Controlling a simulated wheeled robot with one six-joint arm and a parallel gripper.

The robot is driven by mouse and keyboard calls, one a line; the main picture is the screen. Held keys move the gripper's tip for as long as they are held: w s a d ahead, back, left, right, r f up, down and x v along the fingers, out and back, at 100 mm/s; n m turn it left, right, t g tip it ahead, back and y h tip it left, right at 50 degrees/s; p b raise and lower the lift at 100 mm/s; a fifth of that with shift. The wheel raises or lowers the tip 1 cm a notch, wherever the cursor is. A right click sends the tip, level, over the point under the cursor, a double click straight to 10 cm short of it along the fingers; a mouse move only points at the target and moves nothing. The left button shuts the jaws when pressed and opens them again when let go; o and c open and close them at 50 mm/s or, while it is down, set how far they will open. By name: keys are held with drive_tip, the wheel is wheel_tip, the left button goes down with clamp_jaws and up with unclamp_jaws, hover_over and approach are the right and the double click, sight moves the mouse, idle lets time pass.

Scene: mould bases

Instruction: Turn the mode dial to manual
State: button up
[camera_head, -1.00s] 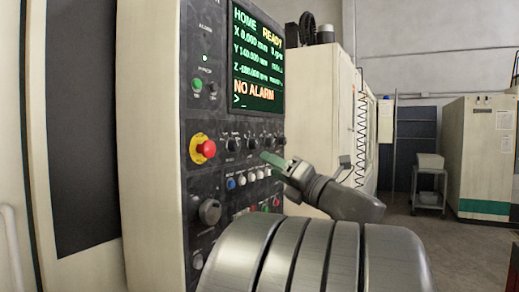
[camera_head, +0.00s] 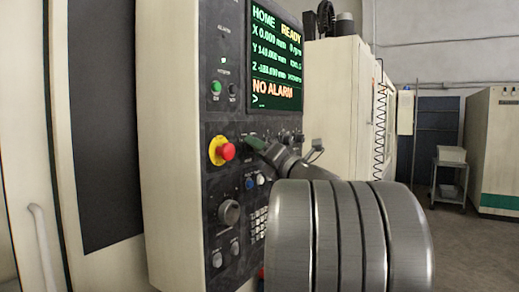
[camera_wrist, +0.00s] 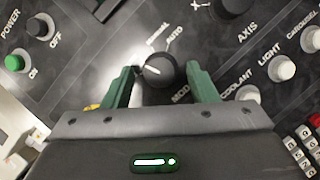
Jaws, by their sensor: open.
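The mode dial (camera_wrist: 162,71) is a round black knob with a white pointer line, on the dark control panel (camera_wrist: 90,60). In the wrist view its pointer slants to the upper left. The labels MANUAL (camera_wrist: 157,34) and AUTO (camera_wrist: 175,37) are printed above it. My gripper (camera_wrist: 161,68) is open, with one green finger on each side of the dial. Whether the fingers touch it I cannot tell. In the head view my gripper (camera_head: 250,142) is at the panel's row of knobs, right of the red emergency stop, and hides the dial.
The red emergency stop (camera_head: 226,151) is left of my gripper. The screen (camera_head: 275,60) above reads NO ALARM. In the wrist view, a green ON button (camera_wrist: 14,63), a black OFF button (camera_wrist: 40,27), the axis knob (camera_wrist: 234,7) and the coolant button (camera_wrist: 246,95) surround the dial.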

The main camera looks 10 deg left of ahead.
drive_tip(key=shift+c, duration=0.2)
drive_tip(key=c, duration=0.9)
drive_tip(key=shift+c, duration=0.2)
drive_tip(key=m+h+p, duration=0.1)
drive_tip(key=m+p, duration=0.2)
drive_tip(key=m+h+p, duration=0.1)
drive_tip(key=m+p, duration=0.1)
drive_tip(key=m, duration=0.1)
drive_tip(key=m+h+p, duration=0.1)
drive_tip(key=m+p, duration=0.2)
drive_tip(key=shift+s+r+h+p, duration=0.15)
drive_tip(key=shift+r+h+p, duration=0.15)
drive_tip(key=shift+p, duration=0.05)
drive_tip(key=shift+f, duration=0.1)
